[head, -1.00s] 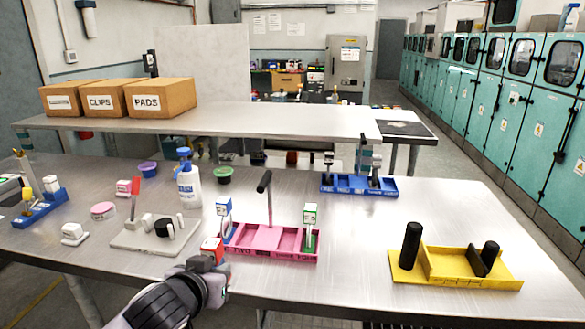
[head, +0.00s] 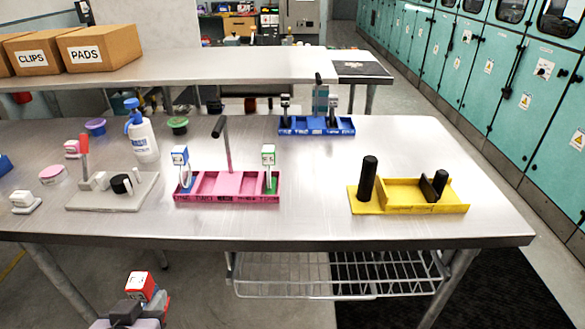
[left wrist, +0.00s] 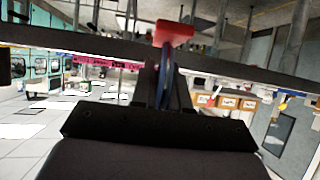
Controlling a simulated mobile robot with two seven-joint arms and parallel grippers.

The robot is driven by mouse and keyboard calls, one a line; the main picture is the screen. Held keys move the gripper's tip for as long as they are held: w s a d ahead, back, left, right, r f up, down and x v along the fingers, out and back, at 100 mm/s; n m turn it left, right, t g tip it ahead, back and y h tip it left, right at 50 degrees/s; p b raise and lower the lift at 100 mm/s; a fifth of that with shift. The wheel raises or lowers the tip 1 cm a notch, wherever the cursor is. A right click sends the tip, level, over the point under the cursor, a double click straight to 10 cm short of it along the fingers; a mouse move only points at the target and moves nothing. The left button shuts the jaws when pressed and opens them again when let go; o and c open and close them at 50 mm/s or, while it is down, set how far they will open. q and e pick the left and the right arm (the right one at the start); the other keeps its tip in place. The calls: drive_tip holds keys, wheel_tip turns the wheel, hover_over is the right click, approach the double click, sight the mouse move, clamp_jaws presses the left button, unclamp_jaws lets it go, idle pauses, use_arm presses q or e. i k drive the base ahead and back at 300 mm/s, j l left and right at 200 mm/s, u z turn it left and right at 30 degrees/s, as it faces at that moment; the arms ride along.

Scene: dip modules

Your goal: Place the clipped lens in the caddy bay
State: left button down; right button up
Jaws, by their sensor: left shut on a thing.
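The clipped lens has a red block-like clip with a white face (head: 140,287), low at the front left of the head view. In the left wrist view its red clip (left wrist: 173,31) stands above a thin dark bluish lens (left wrist: 166,78) seen edge-on. My left gripper (left wrist: 164,98) is shut on the lens, in front of and below the table edge in the head view. The pink caddy (head: 228,200) stands on the table with an upright dark handle. A blue-clipped lens (head: 181,160) is in its left bay and a green-clipped one (head: 269,160) in its right bay. My right gripper is out of view.
A grey stand (head: 98,197) and a spray bottle (head: 143,138) are left of the caddy. A yellow tray (head: 415,207) is to the right, a blue caddy (head: 316,126) behind. Bare tabletop (head: 310,185) lies between pink caddy and yellow tray.

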sight(392, 197)
drive_tip(key=l+u, duration=0.2)
drive_tip(key=u, duration=0.35)
drive_tip(key=k+l+u, duration=0.1)
drive_tip(key=l+u, duration=0.35)
drive_tip(key=l, duration=0.2)
drive_tip(key=l+u, duration=0.1)
drive_tip(key=l, duration=0.25)
drive_tip(key=k+l+u, duration=0.1)
drive_tip(key=l, duration=0.2)
drive_tip(key=k+l, duration=0.1)
drive_tip(key=l, duration=0.2)
drive_tip(key=k+l, duration=0.15)
drive_tip(key=l, duration=0.2)
drive_tip(key=k+l+u, duration=0.1)
drive_tip(key=l, duration=0.25)
drive_tip(key=k+l, duration=0.1)
drive_tip(key=l, duration=0.2)
